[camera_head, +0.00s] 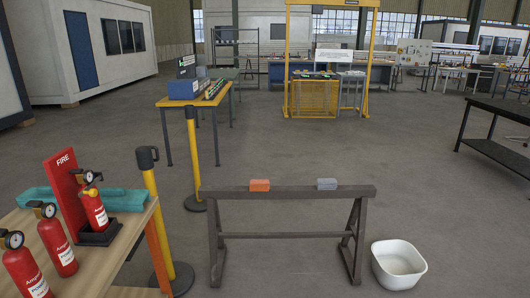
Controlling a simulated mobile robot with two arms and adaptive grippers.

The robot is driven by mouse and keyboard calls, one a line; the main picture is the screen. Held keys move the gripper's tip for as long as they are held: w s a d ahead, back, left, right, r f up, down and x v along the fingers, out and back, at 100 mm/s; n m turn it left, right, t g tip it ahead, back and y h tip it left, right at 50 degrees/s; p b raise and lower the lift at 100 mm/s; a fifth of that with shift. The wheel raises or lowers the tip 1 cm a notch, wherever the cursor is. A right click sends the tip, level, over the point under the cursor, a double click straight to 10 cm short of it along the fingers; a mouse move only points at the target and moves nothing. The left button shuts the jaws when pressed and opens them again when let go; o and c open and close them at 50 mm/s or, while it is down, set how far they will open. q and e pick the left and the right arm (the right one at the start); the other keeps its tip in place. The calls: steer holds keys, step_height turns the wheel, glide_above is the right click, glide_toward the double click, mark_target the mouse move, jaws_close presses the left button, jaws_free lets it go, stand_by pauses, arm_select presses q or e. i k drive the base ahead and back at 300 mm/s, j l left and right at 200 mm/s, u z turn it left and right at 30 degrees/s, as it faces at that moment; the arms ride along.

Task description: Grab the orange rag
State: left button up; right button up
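The orange rag (259,185) appears as a small folded block on top of a dark grey trestle beam (290,193), left of the beam's middle. A similar grey folded piece (328,184) lies on the same beam to its right, with a clear gap between them. Neither of my grippers shows in the head view, and nothing touches the orange rag.
A wooden table (130,241) at lower left holds several red fire extinguishers (96,211) and a red FIRE stand (66,188). Yellow posts (160,215) stand between table and trestle. A white basin (398,265) sits on the floor at right. Open floor lies behind the trestle.

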mark_target(255, 186)
steer(key=i+l, duration=0.1)
steer(key=i, duration=0.35)
steer(key=i+l+u, duration=0.1)
steer(key=i, duration=0.3)
steer(key=i+l, duration=0.15)
steer(key=i, duration=0.3)
steer(key=i+l+u, duration=0.1)
steer(key=i, duration=0.35)
